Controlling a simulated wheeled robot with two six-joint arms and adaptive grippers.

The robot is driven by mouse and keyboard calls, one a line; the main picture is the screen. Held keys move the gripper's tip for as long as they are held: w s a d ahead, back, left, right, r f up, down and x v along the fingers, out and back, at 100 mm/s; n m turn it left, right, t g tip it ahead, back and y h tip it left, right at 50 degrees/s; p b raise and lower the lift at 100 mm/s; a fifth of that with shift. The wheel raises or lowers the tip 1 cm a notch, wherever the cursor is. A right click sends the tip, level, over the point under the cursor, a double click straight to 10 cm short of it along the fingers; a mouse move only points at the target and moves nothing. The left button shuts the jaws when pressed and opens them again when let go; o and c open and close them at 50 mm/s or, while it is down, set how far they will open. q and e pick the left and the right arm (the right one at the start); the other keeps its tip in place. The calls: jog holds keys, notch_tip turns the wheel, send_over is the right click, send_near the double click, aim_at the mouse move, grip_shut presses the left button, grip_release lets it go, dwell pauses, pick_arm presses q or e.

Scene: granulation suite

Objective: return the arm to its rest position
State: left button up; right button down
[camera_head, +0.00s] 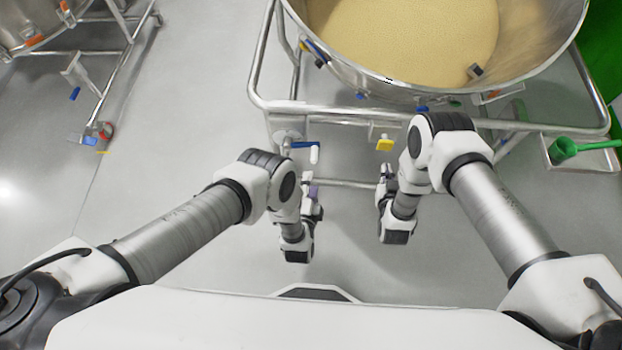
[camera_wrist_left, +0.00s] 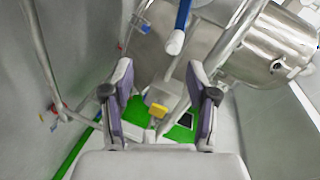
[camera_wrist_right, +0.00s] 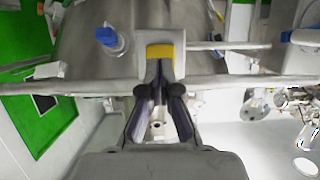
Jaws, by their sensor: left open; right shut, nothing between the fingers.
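My left gripper (camera_head: 312,192) hangs in front of the steel bin's frame, to the left of centre in the head view. In the left wrist view its two fingers (camera_wrist_left: 160,100) stand wide apart with nothing between them. My right gripper (camera_head: 386,178) is to its right, also close to the frame. In the right wrist view its fingertips (camera_wrist_right: 160,72) are together and hold nothing. Both arms are bent at the elbow and reach forward from my body. The fingers are small and partly hidden by the wrists in the head view.
A large steel bin (camera_head: 372,75) of pale yellow powder stands ahead, inside a tubular frame (camera_head: 258,80). A blue-handled valve (camera_head: 303,145) and a yellow tag (camera_head: 384,144) are near the grippers. A green scoop (camera_head: 566,149) lies in a tray at right.

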dwell(0.3)
